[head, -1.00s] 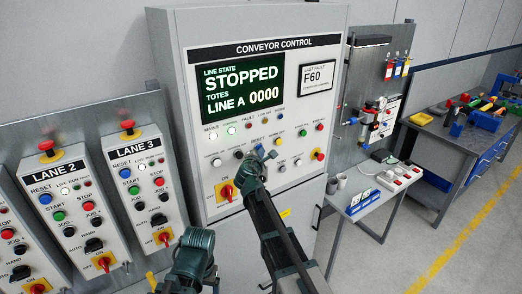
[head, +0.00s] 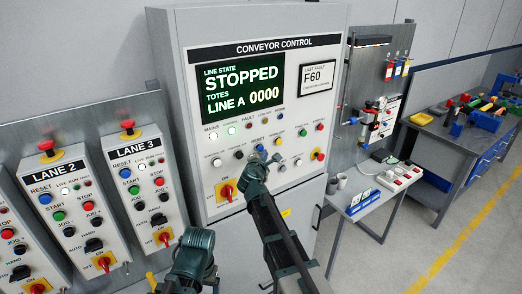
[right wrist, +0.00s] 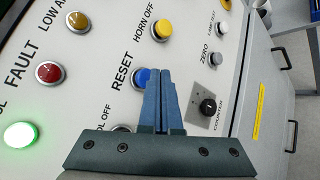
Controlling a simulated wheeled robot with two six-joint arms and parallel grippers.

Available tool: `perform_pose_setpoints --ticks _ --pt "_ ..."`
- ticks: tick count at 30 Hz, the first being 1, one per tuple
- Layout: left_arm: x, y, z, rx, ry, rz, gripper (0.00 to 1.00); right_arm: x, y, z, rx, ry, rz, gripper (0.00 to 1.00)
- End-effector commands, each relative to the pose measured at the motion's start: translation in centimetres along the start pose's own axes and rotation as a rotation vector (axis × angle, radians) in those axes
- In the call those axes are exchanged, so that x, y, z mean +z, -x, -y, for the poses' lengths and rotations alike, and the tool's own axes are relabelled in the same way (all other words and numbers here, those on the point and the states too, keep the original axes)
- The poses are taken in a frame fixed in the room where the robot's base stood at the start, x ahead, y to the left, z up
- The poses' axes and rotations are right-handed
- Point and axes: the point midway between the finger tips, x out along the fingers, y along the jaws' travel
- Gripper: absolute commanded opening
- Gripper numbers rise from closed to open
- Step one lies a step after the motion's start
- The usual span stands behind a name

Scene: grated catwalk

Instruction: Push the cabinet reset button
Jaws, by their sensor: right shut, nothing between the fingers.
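The conveyor control cabinet (head: 265,110) stands in front of me, its screen reading STOPPED. Its blue reset button (head: 260,147) sits on the panel under a RESET label, just above my right gripper (head: 271,159). In the right wrist view the blue button (right wrist: 139,77) is partly hidden behind the shut, empty fingers (right wrist: 161,72). The fingertips lie over its right side in that picture; I cannot tell whether they touch it. My left arm shows low in the head view, but its jaws cannot be made out.
A yellow button (right wrist: 161,30), a red fault lamp (right wrist: 49,73) and a black counter knob (right wrist: 208,106) are close around the fingers. LANE 2 (head: 62,205) and LANE 3 (head: 142,185) boxes stand left. A small white table (head: 372,195) stands right.

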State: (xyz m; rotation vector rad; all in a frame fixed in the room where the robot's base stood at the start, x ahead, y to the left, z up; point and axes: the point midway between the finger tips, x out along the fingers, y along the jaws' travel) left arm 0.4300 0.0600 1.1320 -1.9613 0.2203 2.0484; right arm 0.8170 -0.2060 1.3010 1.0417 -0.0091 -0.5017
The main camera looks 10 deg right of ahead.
Motion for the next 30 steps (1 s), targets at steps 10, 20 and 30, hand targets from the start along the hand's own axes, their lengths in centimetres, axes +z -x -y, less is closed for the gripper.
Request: perform_pose_setpoints --ticks 10,20,30 --pt "0.0 0.0 0.0 0.0 0.0 0.0 0.8 0.1 0.1 0.1 0.0 0.0 0.0 0.0" --pt "0.0 0.0 0.0 0.0 0.0 0.0 0.8 1.2 1.8 1.3 -0.001 0.0 0.0 0.0" --pt "0.0 0.0 0.0 0.0 0.0 0.0 0.8 2.6 3.6 2.6 -0.001 0.0 0.001 0.0"
